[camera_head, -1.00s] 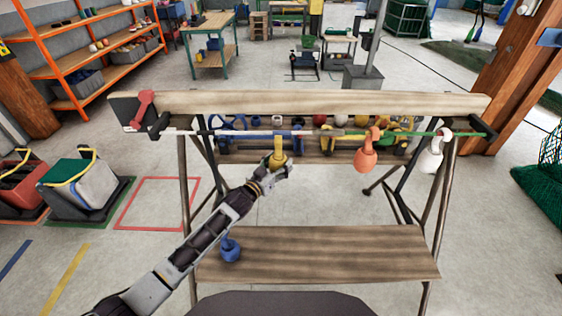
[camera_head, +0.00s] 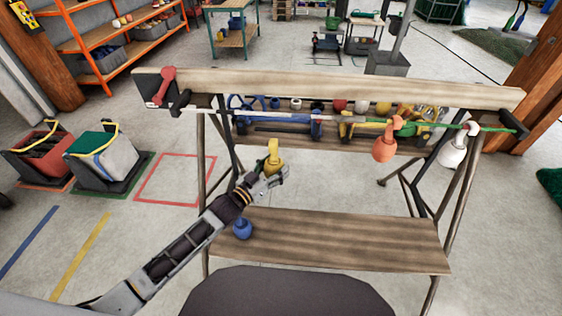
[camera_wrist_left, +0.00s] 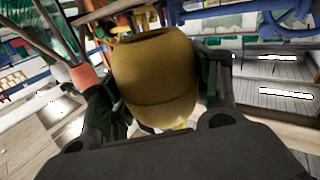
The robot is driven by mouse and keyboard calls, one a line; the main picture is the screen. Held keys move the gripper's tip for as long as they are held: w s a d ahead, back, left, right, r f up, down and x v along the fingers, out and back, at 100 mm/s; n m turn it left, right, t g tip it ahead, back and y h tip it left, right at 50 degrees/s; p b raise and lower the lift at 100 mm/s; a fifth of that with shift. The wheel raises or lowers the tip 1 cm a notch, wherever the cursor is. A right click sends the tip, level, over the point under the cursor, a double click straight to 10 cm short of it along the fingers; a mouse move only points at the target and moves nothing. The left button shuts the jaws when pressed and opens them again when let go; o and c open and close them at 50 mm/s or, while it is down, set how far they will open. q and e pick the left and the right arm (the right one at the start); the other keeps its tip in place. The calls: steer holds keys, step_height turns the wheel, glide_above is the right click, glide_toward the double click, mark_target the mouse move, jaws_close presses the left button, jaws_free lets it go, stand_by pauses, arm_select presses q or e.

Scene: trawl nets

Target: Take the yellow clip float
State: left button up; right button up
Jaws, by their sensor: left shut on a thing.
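The yellow clip float (camera_head: 273,158) is held in my left gripper (camera_head: 272,174), which is shut on its lower body. It hangs clear of the rope (camera_head: 300,118), in front of the trestle and above the lower shelf. In the left wrist view the yellow float (camera_wrist_left: 155,78) fills the middle, between the two dark fingers (camera_wrist_left: 158,105). An orange float (camera_head: 384,148) and a white float (camera_head: 454,150) hang on the rope to the right. My right gripper is not in view.
A blue float (camera_head: 242,228) stands on the lower wooden shelf (camera_head: 340,240), close to my left forearm. The upper beam (camera_head: 330,90) and a rack of several coloured floats (camera_head: 340,107) lie behind. Bins (camera_head: 103,152) and floor markings are at the left.

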arm_select(q)
steer(key=shift+s+a, duration=0.4)
steer(key=shift+s, duration=0.2)
steer(key=shift+s+a+f, duration=0.1)
steer(key=shift+s+a, duration=0.05)
steer(key=shift+s, duration=0.05)
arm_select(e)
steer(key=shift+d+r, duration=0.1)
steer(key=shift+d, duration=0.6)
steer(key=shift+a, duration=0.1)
